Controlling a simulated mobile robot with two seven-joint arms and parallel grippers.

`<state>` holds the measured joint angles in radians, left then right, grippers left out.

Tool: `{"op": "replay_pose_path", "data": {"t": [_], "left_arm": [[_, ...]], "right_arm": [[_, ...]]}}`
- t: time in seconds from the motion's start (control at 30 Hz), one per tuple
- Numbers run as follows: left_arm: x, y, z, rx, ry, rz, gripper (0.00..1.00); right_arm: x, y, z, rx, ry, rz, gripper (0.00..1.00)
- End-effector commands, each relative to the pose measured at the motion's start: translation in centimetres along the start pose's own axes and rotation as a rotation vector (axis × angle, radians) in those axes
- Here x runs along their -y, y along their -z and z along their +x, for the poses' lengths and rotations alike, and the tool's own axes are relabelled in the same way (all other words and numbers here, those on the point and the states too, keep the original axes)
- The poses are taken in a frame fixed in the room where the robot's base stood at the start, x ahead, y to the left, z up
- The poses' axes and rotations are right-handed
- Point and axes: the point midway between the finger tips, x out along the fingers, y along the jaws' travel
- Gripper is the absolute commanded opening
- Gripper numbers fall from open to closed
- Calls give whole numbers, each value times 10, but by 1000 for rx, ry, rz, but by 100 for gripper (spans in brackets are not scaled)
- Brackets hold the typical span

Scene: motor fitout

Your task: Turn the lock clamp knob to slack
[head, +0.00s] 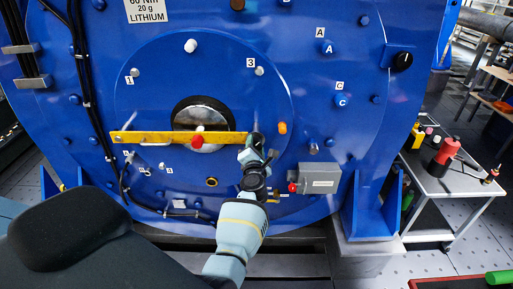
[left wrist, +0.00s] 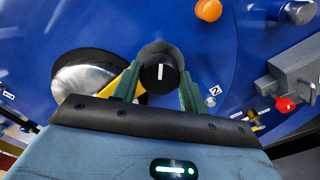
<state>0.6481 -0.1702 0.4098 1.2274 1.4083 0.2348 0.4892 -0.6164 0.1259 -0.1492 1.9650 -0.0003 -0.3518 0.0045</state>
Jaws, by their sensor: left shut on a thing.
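The lock clamp is a yellow bar (head: 180,138) lying across the round shaft opening in the blue motor face. At its right end is the lock clamp knob (left wrist: 160,73), black and round with a white line that stands about upright in the left wrist view. My left gripper (head: 256,150) is at that end of the bar. In the left wrist view my left gripper (left wrist: 158,84) has its green fingers on both sides of the knob, shut on it. In the head view the gripper mostly hides the knob. My right gripper is not in view.
A red knob (head: 198,141) sits at the bar's middle. A grey box with a red button (head: 320,178) is right of my gripper, and an orange plug (head: 282,128) is close by. Another black knob (head: 403,60) is at upper right. A side table (head: 447,186) holds tools.

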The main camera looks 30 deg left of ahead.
Motion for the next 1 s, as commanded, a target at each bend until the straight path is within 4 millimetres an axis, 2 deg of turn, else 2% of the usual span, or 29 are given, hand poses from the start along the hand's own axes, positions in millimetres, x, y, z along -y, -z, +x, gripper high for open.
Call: {"op": "replay_pose_path", "data": {"t": [0.6,1.0], "left_arm": [[2,1,-1,-3,2,-554,20],[0,1,0,-1,1,-744,20]], "right_arm": [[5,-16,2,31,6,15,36],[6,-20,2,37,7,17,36]]}}
